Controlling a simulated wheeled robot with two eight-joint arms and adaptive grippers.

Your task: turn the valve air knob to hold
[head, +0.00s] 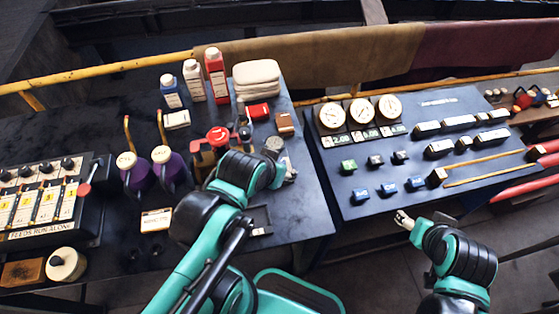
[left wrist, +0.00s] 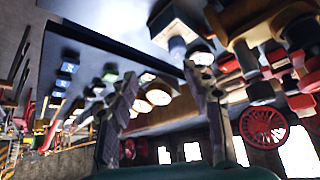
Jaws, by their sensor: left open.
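The dark control panel (head: 345,215) on the right carries a green knob (head: 348,166), two black knobs (head: 375,161) beside it and a row of blue knobs (head: 388,189) below. Their labels are too small to read, so I cannot tell which is the valve air knob. Blue knobs (left wrist: 68,67) and a green knob (left wrist: 110,76) also show in the left wrist view. My left gripper (head: 284,160) is over the right side of the left table, apart from the panel. Its fingers (left wrist: 162,105) are spread and empty. My right gripper (head: 403,219) is beyond the panel's front edge, its jaws unclear.
Three round gauges (head: 361,111) stand at the panel's back left. The left table (head: 310,215) holds bottles (head: 215,75), a red-topped item (head: 218,136), purple jugs (head: 170,168) and a stack of white cloths (head: 256,79). A gap separates table and panel.

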